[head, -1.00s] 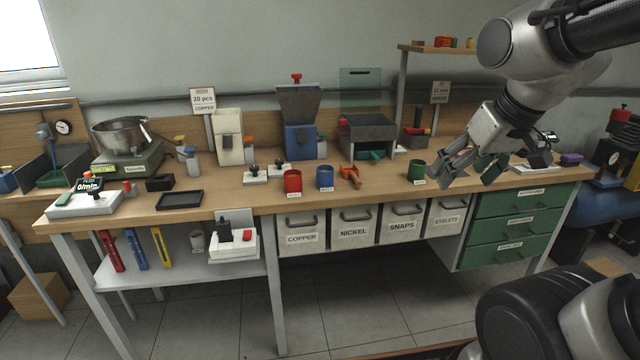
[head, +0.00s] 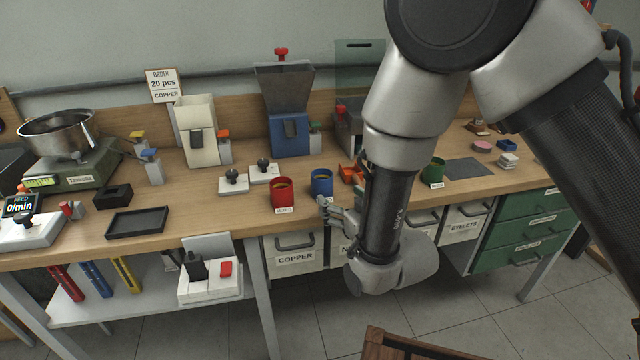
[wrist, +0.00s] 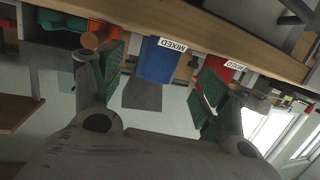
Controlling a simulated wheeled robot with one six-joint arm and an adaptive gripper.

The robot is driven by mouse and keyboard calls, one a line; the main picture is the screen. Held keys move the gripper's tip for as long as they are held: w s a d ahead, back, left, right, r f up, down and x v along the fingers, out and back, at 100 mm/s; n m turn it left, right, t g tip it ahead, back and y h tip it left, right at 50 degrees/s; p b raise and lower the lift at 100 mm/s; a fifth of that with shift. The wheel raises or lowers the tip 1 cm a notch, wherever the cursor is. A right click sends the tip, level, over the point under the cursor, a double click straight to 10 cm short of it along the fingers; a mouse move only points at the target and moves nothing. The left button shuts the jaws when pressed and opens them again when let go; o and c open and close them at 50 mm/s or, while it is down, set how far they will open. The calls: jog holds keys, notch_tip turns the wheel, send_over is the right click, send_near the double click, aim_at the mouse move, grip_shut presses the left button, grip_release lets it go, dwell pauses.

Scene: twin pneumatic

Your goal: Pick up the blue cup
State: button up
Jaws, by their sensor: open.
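The blue cup (head: 321,184) stands upright near the front edge of the workbench, just right of the red cup (head: 282,197). My gripper (head: 333,208) is just in front of it and slightly lower, partly hidden by my arm in the head view. In the wrist view, which is turned upside down, the blue cup (wrist: 158,60) with its "MIXED" label shows between and beyond the two spread fingers of my gripper (wrist: 157,82). The fingers are open and empty, with green pads. The red cup (wrist: 214,70) shows behind the right finger.
An orange scoop (head: 348,173) lies close to the right of the blue cup. A green cup (head: 434,171) stands farther right. The workbench (head: 215,210) has its front edge beside my gripper, with labelled bins (head: 294,258) below. A blue hopper (head: 289,132) stands behind.

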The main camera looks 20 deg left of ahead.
aim_at(326, 190)
jog(key=x, duration=0.7)
jog(key=shift+w+a, duration=0.15)
jog(key=shift+a, duration=0.3)
jog(key=shift+r, duration=0.1)
jog(key=c, duration=1.1)
jog(key=shift+c, duration=0.2)
